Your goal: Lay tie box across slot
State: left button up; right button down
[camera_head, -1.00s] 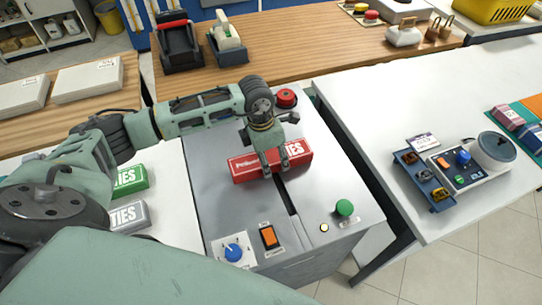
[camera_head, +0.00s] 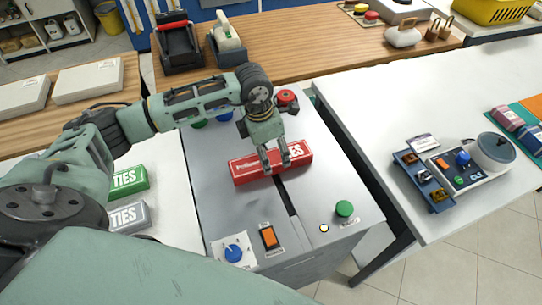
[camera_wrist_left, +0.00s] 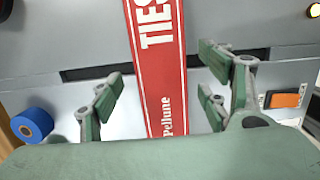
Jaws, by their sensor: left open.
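The red tie box (camera_head: 262,169) lies on the grey machine top, across the dark slot (camera_head: 288,203). In the left wrist view the box (camera_wrist_left: 160,75) runs down the picture and crosses the slot (camera_wrist_left: 90,72) roughly at right angles. My left gripper (camera_head: 277,164) is over the box. Its fingers are spread to either side, with gaps between them and the box in the left wrist view (camera_wrist_left: 165,105). The near end of the box is hidden by the gripper body there. My right gripper is not in view.
Green (camera_head: 130,181) and grey (camera_head: 127,216) tie boxes lie left of the machine. An orange switch (camera_head: 269,237), blue knob (camera_head: 233,252) and green button (camera_head: 344,208) sit at its front. A red button (camera_head: 286,96) is at the back. The white table (camera_head: 370,95) stands right.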

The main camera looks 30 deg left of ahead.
pick_arm(q)
notch_tip(320, 180, up, 9)
jog(key=s+b, duration=0.1)
jog(key=shift+a+b, duration=0.3)
jog(key=shift+a, duration=0.15)
